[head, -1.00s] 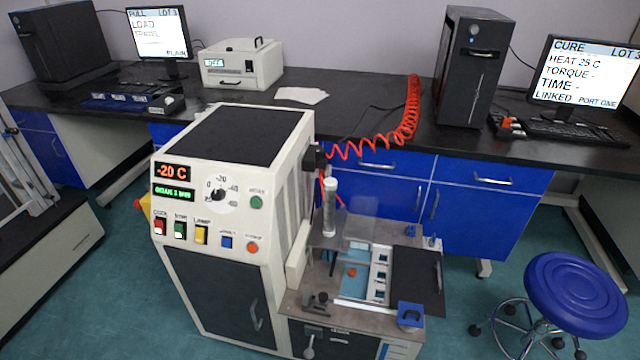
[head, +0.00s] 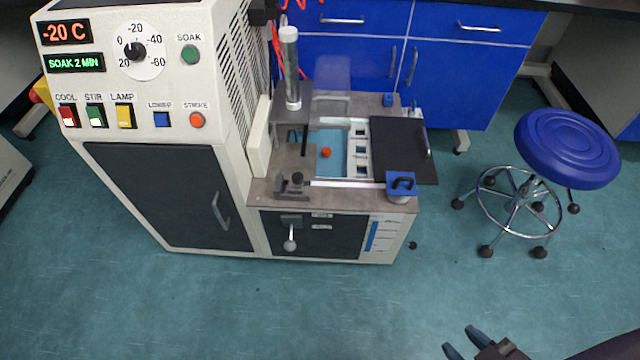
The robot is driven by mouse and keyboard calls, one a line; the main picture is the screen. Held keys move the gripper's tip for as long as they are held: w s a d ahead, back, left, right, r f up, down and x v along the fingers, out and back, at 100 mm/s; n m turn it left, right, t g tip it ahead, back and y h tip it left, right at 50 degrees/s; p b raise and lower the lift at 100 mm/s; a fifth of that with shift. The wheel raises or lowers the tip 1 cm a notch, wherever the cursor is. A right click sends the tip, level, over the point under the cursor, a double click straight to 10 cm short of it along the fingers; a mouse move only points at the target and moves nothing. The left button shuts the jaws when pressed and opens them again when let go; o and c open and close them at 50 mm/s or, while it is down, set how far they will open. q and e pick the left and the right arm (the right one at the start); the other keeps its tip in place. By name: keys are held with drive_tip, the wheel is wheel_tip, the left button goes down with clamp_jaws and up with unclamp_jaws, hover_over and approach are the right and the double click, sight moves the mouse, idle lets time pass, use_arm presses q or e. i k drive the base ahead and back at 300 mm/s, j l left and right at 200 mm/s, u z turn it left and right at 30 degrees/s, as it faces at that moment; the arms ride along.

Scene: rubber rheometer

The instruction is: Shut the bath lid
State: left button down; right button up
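The bath (head: 340,148) is an opening with blue liquid in the top of the low right part of the white machine. The bath lid (head: 400,155) is a flat black panel with a bar handle (head: 427,145) along its right edge. It lies open to the right of the bath, reaching past the machine's right side, and the bath is uncovered. My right gripper (head: 460,339) is at the bottom edge, right of centre, well apart from the lid. Its two fingertips are spread with nothing seen between them. My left gripper is not in view.
A white rack (head: 358,148) and an orange-red knob (head: 326,153) show in the bath. A blue stool (head: 567,148) stands right. Floor between is clear.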

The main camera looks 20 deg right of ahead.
sight(399, 143)
drive_tip(key=l, duration=0.7)
drive_tip(key=i+l+z, duration=0.15)
drive_tip(key=l, duration=0.6)
